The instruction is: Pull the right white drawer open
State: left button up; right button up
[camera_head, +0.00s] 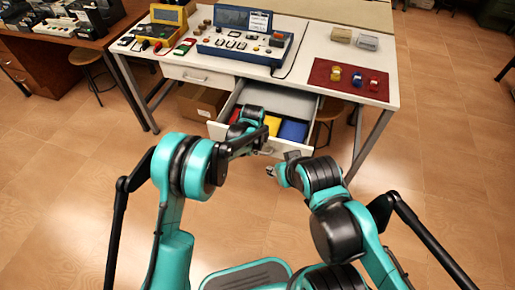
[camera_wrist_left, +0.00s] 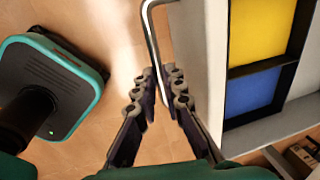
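The right white drawer (camera_head: 222,130) under the table stands pulled out, with its front towards me. Red, yellow and blue compartments show inside it; the yellow and blue ones also show in the left wrist view. My left gripper (camera_head: 259,140) is at the drawer front. In the left wrist view its fingers (camera_wrist_left: 162,82) are closed around the metal bar handle (camera_wrist_left: 152,35), near one end of it. My right gripper (camera_head: 271,171) is below and in front of the drawer, apart from it; its finger opening is too small to tell.
The white table (camera_head: 308,75) carries a blue case (camera_head: 240,45), a yellow case (camera_head: 168,15) and a red mat (camera_head: 320,72) with small items. The left drawer (camera_head: 198,76) is shut. A cardboard box (camera_head: 197,102) and table legs stand beneath. Floor (camera_head: 450,170) at right is clear.

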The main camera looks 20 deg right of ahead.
pick_arm(q)
jog(key=shift+o, duration=0.5)
notch_tip(320, 180, up, 12)
jog(key=s+a, duration=0.1)
jog(key=s, duration=0.1)
jog(key=shift+a+f, duration=0.1)
jog(key=shift+a, duration=0.05)
jog(key=s+a+r+n+t, duration=0.1)
jog(key=s+a+r+n, duration=0.4)
jog(key=a, duration=0.5)
jog(key=s+a+r+n+t, duration=0.2)
jog(key=a+r+n, duration=0.55)
jog(key=a, duration=0.35)
jog(key=s+a+f+n+t+y, duration=0.1)
jog(key=s+a+n+t, duration=0.1)
jog(key=s+a+n, duration=1)
jog(key=s+a, duration=0.1)
jog(key=s, duration=0.1)
jog(key=shift+s+f, duration=0.3)
